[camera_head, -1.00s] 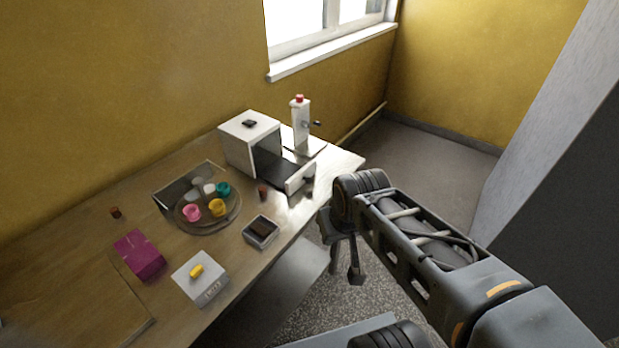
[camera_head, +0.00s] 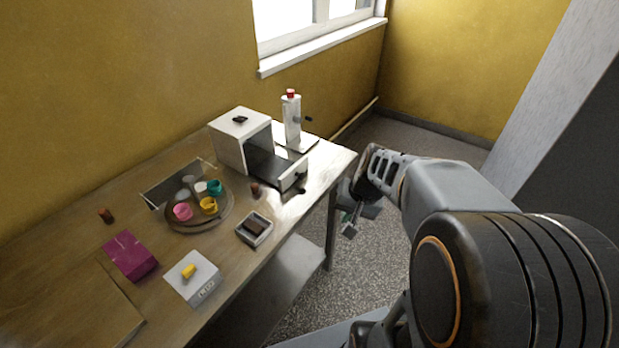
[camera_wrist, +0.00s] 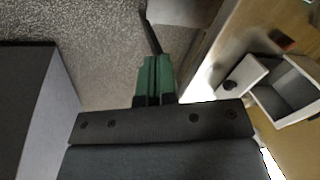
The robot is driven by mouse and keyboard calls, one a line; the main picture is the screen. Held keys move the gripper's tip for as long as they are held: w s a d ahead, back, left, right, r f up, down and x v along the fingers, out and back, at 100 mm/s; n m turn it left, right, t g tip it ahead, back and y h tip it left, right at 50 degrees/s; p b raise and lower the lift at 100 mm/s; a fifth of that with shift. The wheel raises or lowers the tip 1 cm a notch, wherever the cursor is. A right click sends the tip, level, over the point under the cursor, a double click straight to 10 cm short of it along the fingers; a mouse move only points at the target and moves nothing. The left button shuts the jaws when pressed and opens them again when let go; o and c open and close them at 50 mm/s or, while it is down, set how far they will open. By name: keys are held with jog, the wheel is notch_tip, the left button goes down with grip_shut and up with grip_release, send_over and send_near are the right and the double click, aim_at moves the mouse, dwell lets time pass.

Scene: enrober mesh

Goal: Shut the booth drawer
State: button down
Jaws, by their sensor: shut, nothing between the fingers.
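The white booth (camera_head: 242,140) stands on the table near the wall. Its drawer (camera_head: 280,168) is pulled out toward the front right, with a dark inside and a dark knob on its white front. The drawer (camera_wrist: 246,76) and its knob also show at the right of the wrist view. My gripper (camera_head: 348,229) is off the table's right end, to the right of the drawer and apart from it. In the wrist view its green fingers (camera_wrist: 153,78) are together with nothing between them.
A white bottle-like device (camera_head: 292,120) with a red top stands behind the drawer. A grey dish (camera_head: 243,236), a round tray (camera_head: 226,218) with coloured cups, a magenta box (camera_head: 130,256) and a white scale (camera_head: 207,291) lie left. Floor beyond the table's right end is clear.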

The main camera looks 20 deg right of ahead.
jog(key=w+d+r+m+t+y, duration=0.2)
jog(key=w+d+m+t+y, duration=0.25)
jog(key=w, duration=0.75)
jog(key=shift+t+h, duration=0.25)
jog(key=shift+h, duration=0.1)
jog(key=x, duration=0.9)
jog(key=shift+a, duration=0.25)
jog(key=shift+w+a+p, duration=0.45)
jog(key=shift+w+a, duration=0.3)
jog(key=shift+w, duration=0.1)
jog(key=shift+w+a+f, duration=0.15)
jog(key=shift+w+a, duration=0.45)
jog(key=shift+w, duration=0.15)
